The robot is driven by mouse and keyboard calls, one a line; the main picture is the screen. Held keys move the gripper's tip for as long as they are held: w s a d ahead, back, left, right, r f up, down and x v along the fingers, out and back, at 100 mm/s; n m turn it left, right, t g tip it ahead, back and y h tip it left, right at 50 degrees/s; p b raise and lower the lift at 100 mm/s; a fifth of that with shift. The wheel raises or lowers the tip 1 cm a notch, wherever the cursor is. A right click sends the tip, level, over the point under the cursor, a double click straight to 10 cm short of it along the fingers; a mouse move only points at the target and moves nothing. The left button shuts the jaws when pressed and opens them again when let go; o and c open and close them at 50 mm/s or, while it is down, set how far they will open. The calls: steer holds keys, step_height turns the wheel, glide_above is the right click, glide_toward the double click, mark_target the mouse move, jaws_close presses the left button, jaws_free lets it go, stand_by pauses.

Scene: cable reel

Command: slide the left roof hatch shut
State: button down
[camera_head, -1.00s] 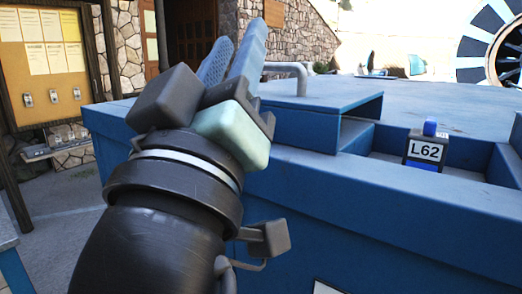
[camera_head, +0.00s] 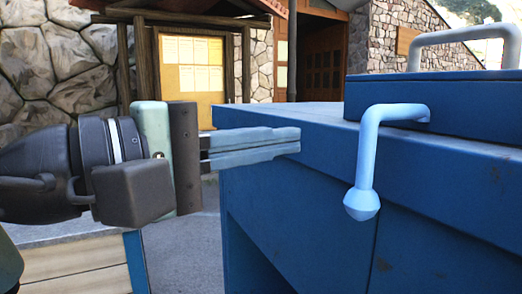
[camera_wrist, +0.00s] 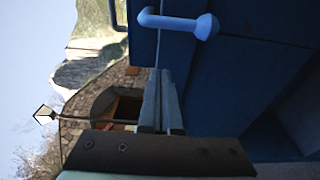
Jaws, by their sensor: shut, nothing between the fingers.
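The left roof hatch (camera_head: 450,108) appears to be the raised blue slab on top of the blue box at the right of the head view. A grey bar handle (camera_head: 465,40) stands on it. A light-blue bent handle (camera_head: 365,160) comes out at the slab's near edge and hangs down in front of the box wall, ending in a knob. My gripper (camera_head: 298,142) is shut and empty, its fingers pointing right, left of the bent handle and apart from it. In the wrist view the fingertips (camera_wrist: 163,72) point up towards the bent handle (camera_wrist: 180,23). The hatch opening is out of view.
The blue box (camera_head: 300,200) fills the right side, its upper edge close to my fingers. A notice board (camera_head: 193,75) and stone walls (camera_head: 60,65) stand behind. Paved ground (camera_head: 185,265) is open at the lower left.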

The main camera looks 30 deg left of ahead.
steer(key=x, duration=0.6)
steer(key=shift+w+f, duration=0.15)
steer(key=s+d+b, duration=0.2)
steer(key=s, duration=0.1)
steer(key=shift+d, duration=0.35)
steer(key=shift+s, duration=0.1)
